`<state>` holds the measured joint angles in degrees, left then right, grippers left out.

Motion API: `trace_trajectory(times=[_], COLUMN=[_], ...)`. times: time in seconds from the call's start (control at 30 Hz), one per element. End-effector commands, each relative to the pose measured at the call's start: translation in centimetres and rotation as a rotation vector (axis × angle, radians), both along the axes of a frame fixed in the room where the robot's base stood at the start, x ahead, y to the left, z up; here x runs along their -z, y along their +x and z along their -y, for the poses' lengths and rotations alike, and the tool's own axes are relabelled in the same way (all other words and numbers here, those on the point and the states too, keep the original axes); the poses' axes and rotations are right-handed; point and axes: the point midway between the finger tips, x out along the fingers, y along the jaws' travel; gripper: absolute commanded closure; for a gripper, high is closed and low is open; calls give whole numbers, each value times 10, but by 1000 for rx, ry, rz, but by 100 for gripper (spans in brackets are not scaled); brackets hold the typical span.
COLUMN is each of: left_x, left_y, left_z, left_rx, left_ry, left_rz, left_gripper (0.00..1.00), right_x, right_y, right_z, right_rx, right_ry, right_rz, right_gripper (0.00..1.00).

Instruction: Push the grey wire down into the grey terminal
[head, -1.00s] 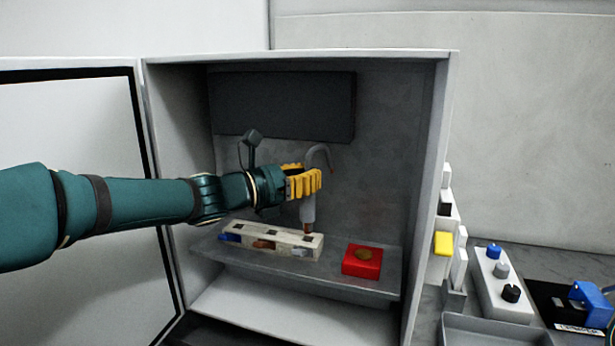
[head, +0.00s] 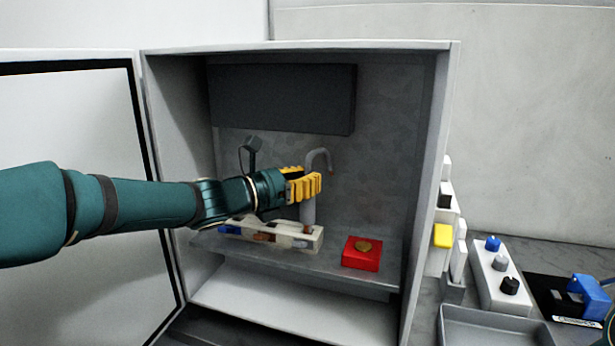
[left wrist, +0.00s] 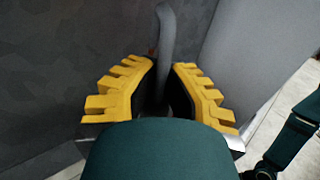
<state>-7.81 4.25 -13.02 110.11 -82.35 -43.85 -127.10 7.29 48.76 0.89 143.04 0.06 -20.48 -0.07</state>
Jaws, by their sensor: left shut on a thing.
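My left gripper (head: 304,187) is shut on the grey wire (head: 308,212), which stands upright between its yellow fingers. The wire's top bends over to the right like a hook, with a copper-coloured end. In the left wrist view, the wire (left wrist: 166,35) rises between the yellow fingers of my left gripper (left wrist: 168,75). The wire's lower end meets the right end of the pale terminal block, at the grey terminal (head: 301,243); its bottom tip is hidden, so its depth is unclear. My right gripper is not in view.
The block stands on a grey shelf (head: 215,247) inside an open cabinet, with blue and orange terminals (head: 263,237) to the left. A red block with a brassy round top (head: 361,254) stands to the right. The cabinet's side wall (head: 428,200) bounds the right.

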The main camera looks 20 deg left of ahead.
Motion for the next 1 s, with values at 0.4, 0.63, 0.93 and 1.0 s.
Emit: trace_trajectory(times=[0.4,0.63,0.93,1.0], left_x=[10,15,19,19], left_y=[0,0,0,0], left_z=[0,0,0,0], left_rx=[1,1,0,0], left_ry=[0,-1,-1,0], left_rz=[-1,-1,-1,0], left_gripper=[100,100,63,60], right_x=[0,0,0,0], right_y=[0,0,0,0], right_z=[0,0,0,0], right_rx=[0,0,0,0], right_ry=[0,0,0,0], right_rz=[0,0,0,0], right_gripper=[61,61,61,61])
